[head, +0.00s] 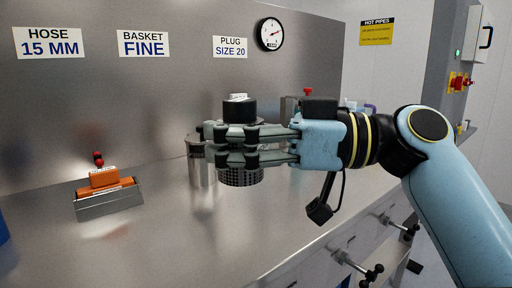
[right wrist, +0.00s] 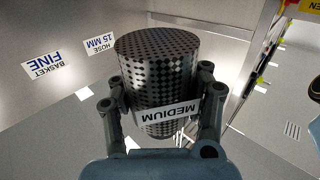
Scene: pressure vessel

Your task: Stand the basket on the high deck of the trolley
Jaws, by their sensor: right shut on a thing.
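The basket (head: 240,178) is a dark perforated cylinder with a black top. It hangs upright in my right gripper (head: 215,145), above the steel bench. In the right wrist view the basket (right wrist: 160,60) sits between the two fingers, and a white label on it reads MEDIUM. The fingers are shut on it and hide its middle in the head view. The trolley and its high deck cannot be made out. My left gripper is not in view.
A steel cylinder (head: 200,168) stands on the bench just behind the basket. An orange block sits in a metal holder (head: 108,201) at the left. A wall sign (head: 143,43) reads BASKET FINE. Clamp handles (head: 360,270) stick out at the front edge. The bench front is clear.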

